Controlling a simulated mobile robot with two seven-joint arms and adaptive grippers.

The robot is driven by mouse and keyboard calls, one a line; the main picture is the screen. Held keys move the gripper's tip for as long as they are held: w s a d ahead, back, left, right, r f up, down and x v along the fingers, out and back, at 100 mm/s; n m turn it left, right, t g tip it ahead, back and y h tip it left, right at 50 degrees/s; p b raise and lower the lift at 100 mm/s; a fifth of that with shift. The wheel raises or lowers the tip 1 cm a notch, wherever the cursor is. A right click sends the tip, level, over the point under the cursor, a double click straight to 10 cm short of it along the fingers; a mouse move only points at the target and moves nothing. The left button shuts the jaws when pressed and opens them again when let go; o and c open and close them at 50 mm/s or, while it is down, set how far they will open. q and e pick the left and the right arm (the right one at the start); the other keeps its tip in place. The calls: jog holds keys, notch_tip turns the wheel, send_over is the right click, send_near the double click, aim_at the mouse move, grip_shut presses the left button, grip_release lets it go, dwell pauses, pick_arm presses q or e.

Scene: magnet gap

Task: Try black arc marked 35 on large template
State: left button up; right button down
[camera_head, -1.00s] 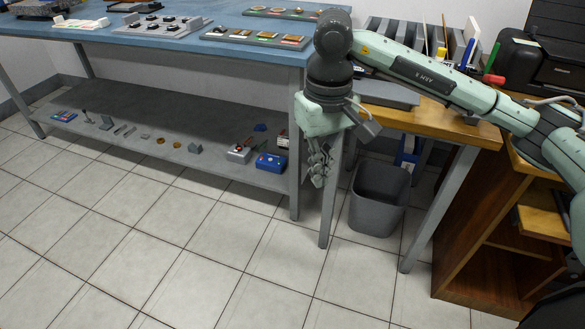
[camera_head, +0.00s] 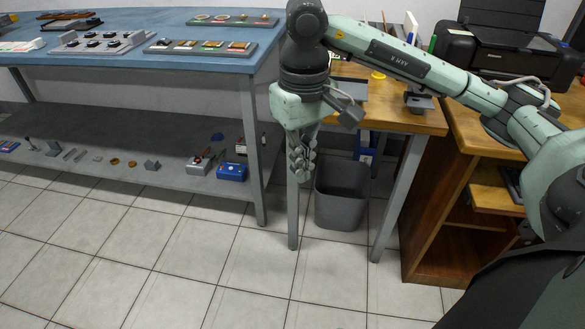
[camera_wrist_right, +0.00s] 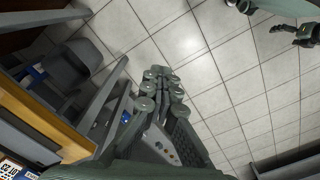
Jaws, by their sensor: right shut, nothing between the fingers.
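I cannot make out a black arc marked 35 or a large template at this size. A grey block with several dark pieces (camera_head: 75,46) stands on the blue workbench (camera_head: 130,60) in the head view; no markings are readable. My right gripper (camera_head: 300,175) hangs pointing down, in front of the wooden table's leg and below the bench top. It is shut and empty; its closed fingers also show in the wrist view (camera_wrist_right: 162,82). What looks like my left gripper (camera_wrist_right: 303,36) shows at the wrist view's upper right, too small to read. It is outside the head view.
Dark trays of small pieces lie on the bench (camera_head: 160,46) and behind (camera_head: 232,20). A lower shelf (camera_head: 125,170) holds several small parts and a blue box (camera_head: 232,172). A grey bin (camera_head: 342,195) stands under the wooden table (camera_head: 405,120). The tiled floor in front is clear.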

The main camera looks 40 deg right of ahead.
jog(key=shift+s+d+r, duration=2.25)
jog(key=shift+d+r, duration=0.1)
jog(key=shift+r, duration=0.05)
pick_arm(q)
notch_tip(320, 180, up, 14)
jog(key=b, duration=0.6)
jog(key=shift+s+a+r+t+y, duration=0.2)
jog(key=shift+t+y, duration=0.1)
jog(key=shift+y, duration=0.1)
pick_arm(e)
jog(key=shift+a+f, duration=0.1)
jog(key=shift+f, duration=2.7)
